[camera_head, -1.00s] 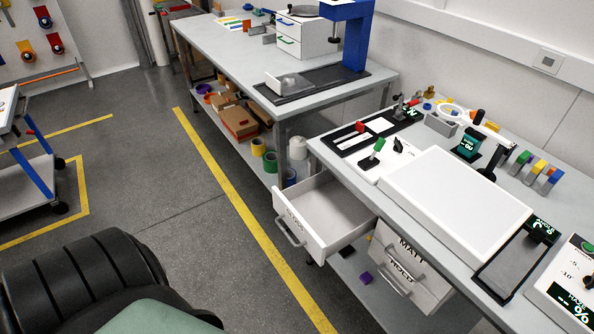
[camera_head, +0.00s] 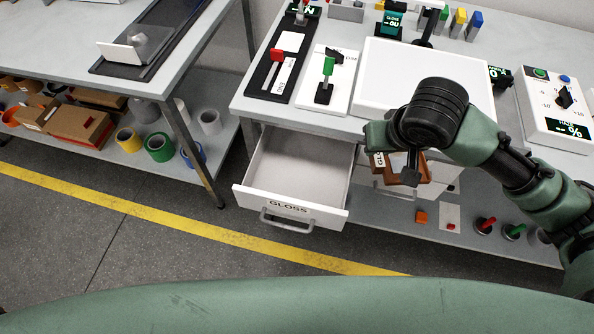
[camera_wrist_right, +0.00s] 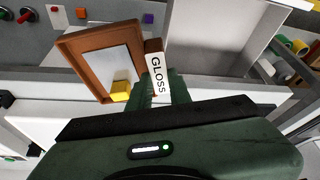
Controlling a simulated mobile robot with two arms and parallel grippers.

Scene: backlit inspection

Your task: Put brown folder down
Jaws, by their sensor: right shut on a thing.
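The brown folder (camera_head: 432,172) is in my right gripper (camera_head: 411,172), in front of the workbench, to the right of the open drawer. My arm hides much of it in the head view. In the right wrist view the folder (camera_wrist_right: 78,62) shows a brown rim, a pale sheet, a yellow block and a white GLOSS label at the gripper. The right gripper (camera_wrist_right: 172,88) is shut on its labelled edge. The white drawer (camera_head: 291,210) marked GLOSS is pulled open and looks empty. My left gripper is not in view.
The workbench (camera_head: 240,103) carries a white light panel (camera_head: 425,72), a lever plate (camera_head: 325,85) and a dial box (camera_head: 560,105). A lower shelf (camera_head: 470,205) holds small coloured items. A second bench (camera_head: 60,55) stands left. Floor before the drawer is clear.

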